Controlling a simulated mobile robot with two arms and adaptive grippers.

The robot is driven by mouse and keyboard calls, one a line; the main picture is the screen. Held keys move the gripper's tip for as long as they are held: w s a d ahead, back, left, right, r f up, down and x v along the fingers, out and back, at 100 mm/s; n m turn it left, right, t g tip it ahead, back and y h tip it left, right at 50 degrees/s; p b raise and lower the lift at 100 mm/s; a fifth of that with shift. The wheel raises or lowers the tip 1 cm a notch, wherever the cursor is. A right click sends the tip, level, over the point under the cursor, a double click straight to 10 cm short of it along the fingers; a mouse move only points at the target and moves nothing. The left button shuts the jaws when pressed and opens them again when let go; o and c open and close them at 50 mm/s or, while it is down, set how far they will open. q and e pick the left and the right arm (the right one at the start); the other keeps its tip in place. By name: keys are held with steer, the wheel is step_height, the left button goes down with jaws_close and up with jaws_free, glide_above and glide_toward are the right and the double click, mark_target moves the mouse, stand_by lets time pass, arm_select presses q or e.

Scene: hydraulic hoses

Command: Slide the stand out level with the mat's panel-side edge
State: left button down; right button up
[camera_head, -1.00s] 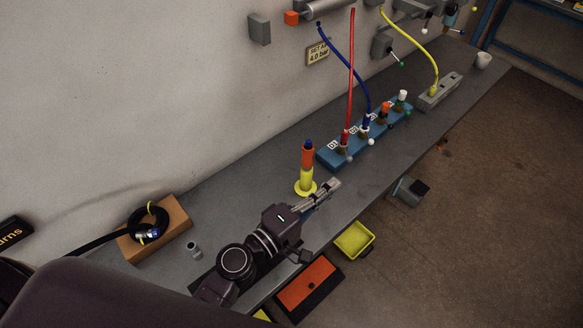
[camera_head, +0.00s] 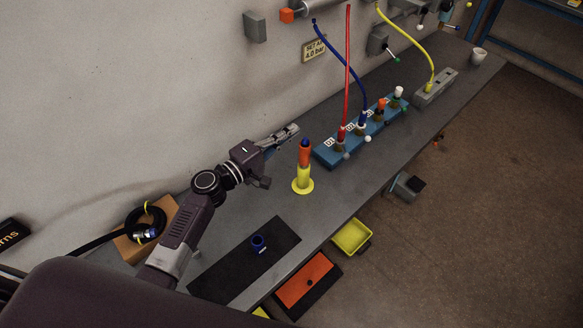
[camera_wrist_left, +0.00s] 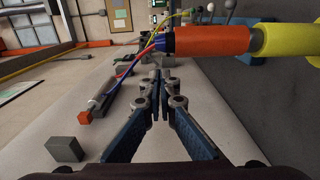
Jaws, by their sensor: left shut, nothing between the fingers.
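The stand has a yellow round base and post (camera_head: 303,184), with an orange sleeve and a dark blue tip on top. It is upright on the grey bench, beyond the far right end of the black mat (camera_head: 220,283) and apart from it. My left gripper (camera_head: 295,128) is shut and empty, on the wall side of the stand and not visibly touching it. In the left wrist view, the closed fingertips (camera_wrist_left: 160,76) point toward the hoses, and the stand (camera_wrist_left: 285,40) appears sideways at upper right. My right gripper is not in view.
A blue manifold (camera_head: 327,156) with red and blue hoses stands just beyond the stand. A dark blue ring (camera_head: 258,243) sits on the mat. A coiled black hose lies on a cardboard-brown block (camera_head: 128,247). A yellow bin (camera_head: 352,236) is below the bench's front edge.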

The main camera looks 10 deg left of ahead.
mark_target(299, 173)
arm_select(q)
step_height(299, 173, down, 14)
steer(key=b, duration=0.8)
steer(key=shift+s+d+r+b, duration=0.1)
steer(key=shift+d+r+b, duration=0.05)
steer(key=shift+r+b, duration=0.15)
steer(key=shift+s+d+r, duration=0.1)
steer(key=shift+s+d+p, duration=0.15)
steer(key=shift+s+p, duration=0.1)
steer(key=shift+p, duration=0.35)
steer(key=shift+s+d, duration=0.2)
steer(key=shift+s+d+b, duration=0.35)
steer(key=shift+s+d, duration=0.3)
steer(key=shift+s, duration=0.15)
steer(key=shift+s+d, duration=0.25)
steer(key=shift+s, duration=0.1)
